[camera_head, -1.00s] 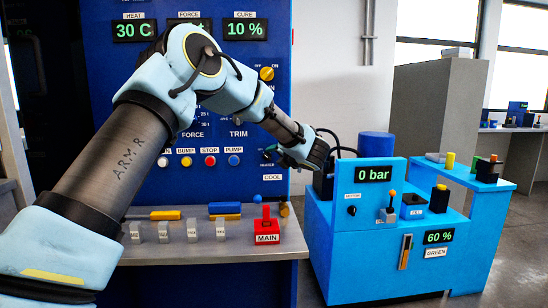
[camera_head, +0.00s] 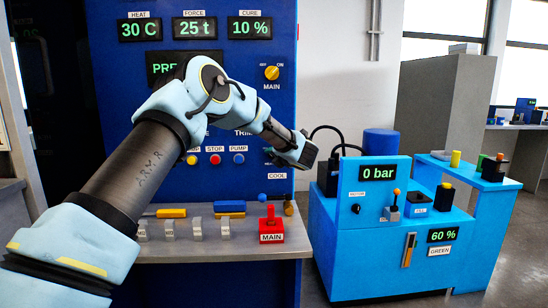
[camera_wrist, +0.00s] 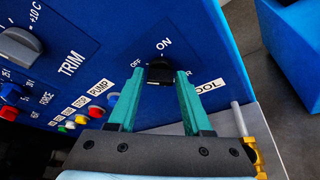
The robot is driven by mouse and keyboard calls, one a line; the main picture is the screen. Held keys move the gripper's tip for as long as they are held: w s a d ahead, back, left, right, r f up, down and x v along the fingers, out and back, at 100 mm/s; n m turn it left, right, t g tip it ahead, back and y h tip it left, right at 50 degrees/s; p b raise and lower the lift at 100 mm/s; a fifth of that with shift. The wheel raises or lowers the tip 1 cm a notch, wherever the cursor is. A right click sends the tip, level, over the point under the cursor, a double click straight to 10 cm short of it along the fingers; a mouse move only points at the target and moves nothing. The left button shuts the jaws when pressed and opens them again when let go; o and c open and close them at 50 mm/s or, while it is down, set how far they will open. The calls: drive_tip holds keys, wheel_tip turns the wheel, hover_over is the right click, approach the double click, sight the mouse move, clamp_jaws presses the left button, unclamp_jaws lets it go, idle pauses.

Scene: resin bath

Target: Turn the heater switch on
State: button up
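The heater switch (camera_wrist: 160,71) is a small black knob on the blue press panel, marked OFF at its left and ON above it in the wrist view. Only the end of its name label shows beside my right finger. Which mark the knob points at is not clear. My gripper (camera_wrist: 160,77) has its two teal fingers apart, one on each side of the knob, with the tips close to it. Whether they touch it I cannot tell. In the head view my gripper (camera_head: 305,152) is at the panel's right edge, and the knob is hidden there.
The COOL label (camera_wrist: 209,86) and a brass valve (camera_wrist: 247,135) are close to my right finger. PUMP and other buttons (camera_wrist: 95,111) lie to the left. Below are a grey ledge with a red MAIN lever (camera_head: 270,225) and, at right, a blue cart (camera_head: 350,245).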

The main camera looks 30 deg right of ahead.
clamp_jaws()
drive_tip(key=shift+f, duration=0.1)
idle(0.4)
drive_tip(key=shift+f+m+t+h+b, duration=0.15)
drive_tip(key=shift+m+t+b, duration=0.9)
drive_tip(key=shift+m+b, duration=1.35)
drive_tip(key=shift+f+m+t+h+b, duration=0.15)
drive_tip(key=shift+m+t+b, duration=1.05)
drive_tip(key=shift+m, duration=2.05)
drive_tip(key=shift+f+m+t+h+b, duration=0.15)
drive_tip(key=shift+m+t+b, duration=0.7)
drive_tip(key=shift+m+b, duration=1.6)
drive_tip(key=shift+m+p, duration=0.35)
drive_tip(key=shift+m, duration=0.25)
drive_tip(key=shift+o, duration=1.9)
unclamp_jaws()
